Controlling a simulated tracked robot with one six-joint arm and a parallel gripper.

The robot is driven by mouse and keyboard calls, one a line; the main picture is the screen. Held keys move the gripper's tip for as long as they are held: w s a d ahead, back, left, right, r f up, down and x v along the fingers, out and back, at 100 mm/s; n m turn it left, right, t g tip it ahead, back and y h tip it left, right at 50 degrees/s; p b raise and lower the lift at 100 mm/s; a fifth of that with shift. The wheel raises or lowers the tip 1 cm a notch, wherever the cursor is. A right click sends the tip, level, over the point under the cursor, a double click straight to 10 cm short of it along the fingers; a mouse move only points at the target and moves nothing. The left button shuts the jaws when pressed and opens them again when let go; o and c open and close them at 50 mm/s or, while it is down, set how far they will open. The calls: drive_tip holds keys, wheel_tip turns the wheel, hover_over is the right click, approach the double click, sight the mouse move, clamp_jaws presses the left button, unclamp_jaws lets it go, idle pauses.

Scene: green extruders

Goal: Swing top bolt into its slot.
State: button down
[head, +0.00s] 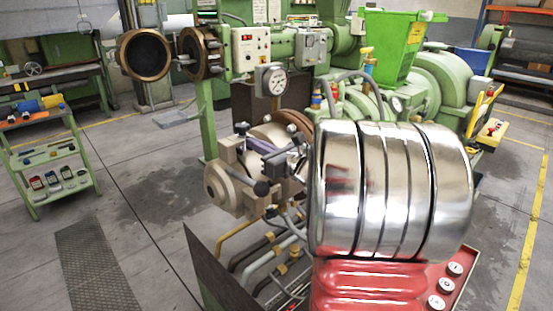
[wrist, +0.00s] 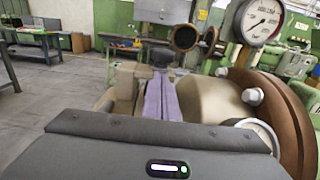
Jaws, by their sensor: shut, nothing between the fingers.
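The beige extruder head (head: 228,190) stands in the middle of the head view with several dark bolts and knobs on it. A dark knob (head: 241,128) shows at its top and another (head: 262,188) at its front. I cannot tell for sure which is the top bolt, or whether it sits in its slot. My gripper (head: 284,156) has purple-grey fingers, lying close together over the extruder head. In the wrist view my gripper (wrist: 162,80) is shut and empty, pointing at a dark knob (wrist: 160,55) just beyond the tips. Whether they touch is unclear.
A brown round flange (wrist: 265,115) is close on the right of the wrist view. A pressure gauge (head: 272,79) stands above the extruder head. Pipes (head: 270,250) run below it. A green tool cart (head: 50,165) is at the left; the floor between is open.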

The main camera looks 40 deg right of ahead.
drive_tip(key=shift+s+d, duration=0.1)
drive_tip(key=shift+s, duration=2.55)
drive_tip(key=shift+s+f, duration=0.1)
drive_tip(key=s, duration=0.6)
drive_tip(key=shift+s, duration=0.4)
drive_tip(key=shift+d, duration=0.1)
